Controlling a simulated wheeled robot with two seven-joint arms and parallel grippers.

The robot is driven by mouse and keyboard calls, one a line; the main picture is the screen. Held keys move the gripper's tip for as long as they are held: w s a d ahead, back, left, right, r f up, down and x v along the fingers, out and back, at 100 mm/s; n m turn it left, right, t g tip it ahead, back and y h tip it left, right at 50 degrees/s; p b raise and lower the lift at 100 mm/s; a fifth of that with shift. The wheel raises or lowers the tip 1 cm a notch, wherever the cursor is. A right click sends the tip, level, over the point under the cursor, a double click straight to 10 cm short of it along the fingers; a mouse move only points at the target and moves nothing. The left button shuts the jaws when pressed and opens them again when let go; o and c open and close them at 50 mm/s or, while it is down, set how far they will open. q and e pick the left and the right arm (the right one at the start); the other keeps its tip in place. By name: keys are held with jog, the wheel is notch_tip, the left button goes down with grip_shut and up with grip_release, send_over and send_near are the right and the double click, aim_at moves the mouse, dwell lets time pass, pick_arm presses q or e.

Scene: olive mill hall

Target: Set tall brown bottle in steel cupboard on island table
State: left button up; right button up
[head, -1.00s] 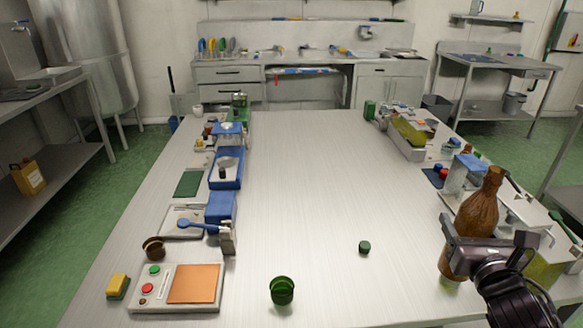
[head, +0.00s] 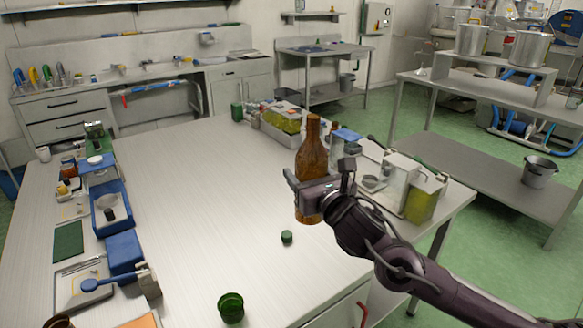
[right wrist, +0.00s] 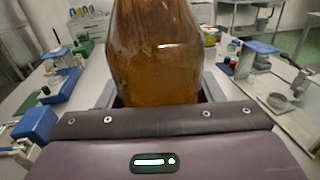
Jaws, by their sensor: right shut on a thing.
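The tall brown bottle (head: 312,150) is upright in my right gripper (head: 312,195), which is shut around its lower body above the island table. In the right wrist view the bottle (right wrist: 157,50) fills the space between the fingers of my right gripper (right wrist: 158,95). The island table (head: 190,190) is a long pale steel-topped table. Part of its front side shows a red handle (head: 362,314) at the bottom of the head view; whether this is the steel cupboard's door, and whether it is open, I cannot tell. My left gripper is not in view.
A green cup (head: 231,308) and a small dark green cap (head: 287,237) are on the table near the front. Blue trays and tools line the left edge. A scale-like white device (head: 400,175) and a yellow-green container (head: 423,200) stand at the right. The table's middle is clear.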

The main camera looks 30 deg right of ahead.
notch_tip(320, 180, down, 17)
jog(key=shift+f+b, duration=0.15)
jog(key=shift+b, duration=0.3)
jog(key=shift+a+f, duration=0.1)
jog(key=shift+f, duration=0.05)
jog(key=o, duration=1.6)
jog(key=shift+f, duration=0.1)
jog(key=s+a, duration=0.1)
jog(key=s, duration=1.1)
jog(key=shift+a, duration=0.25)
